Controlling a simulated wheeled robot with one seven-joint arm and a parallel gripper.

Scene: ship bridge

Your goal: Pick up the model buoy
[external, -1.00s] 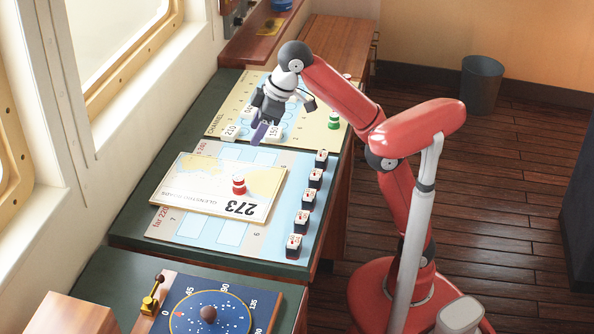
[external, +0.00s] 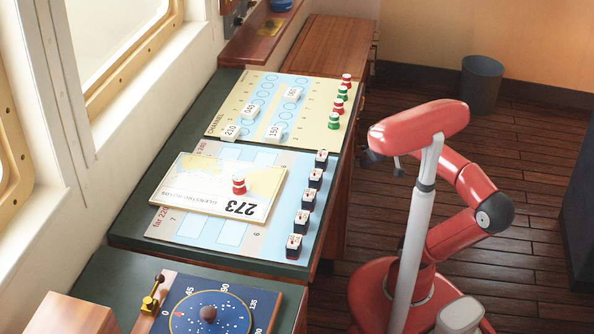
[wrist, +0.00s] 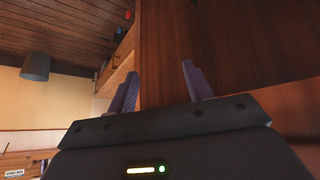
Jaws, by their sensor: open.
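Several small model buoys, red-and-white and green-and-white, stand in a row on the right edge of the cream channel board (external: 240,105); the nearest is a green buoy (external: 334,121). Another red buoy (external: 239,184) stands upright on the card marked 273 (external: 185,195). Which buoy the task means cannot be told. My gripper (wrist: 162,88) is open and empty in the wrist view, its two purple fingers apart before brown wood panelling. In the external view my gripper is mostly hidden behind my arm, right of the desk. No buoy is between the fingers.
White numbered blocks, such as 150 (external: 274,132), stand on the channel board. Several black-and-white blocks line the blue board's right edge. A blue dial panel (external: 180,318) with a brass lever (external: 150,300) is in front. A bin (external: 482,85) stands on the clear floor.

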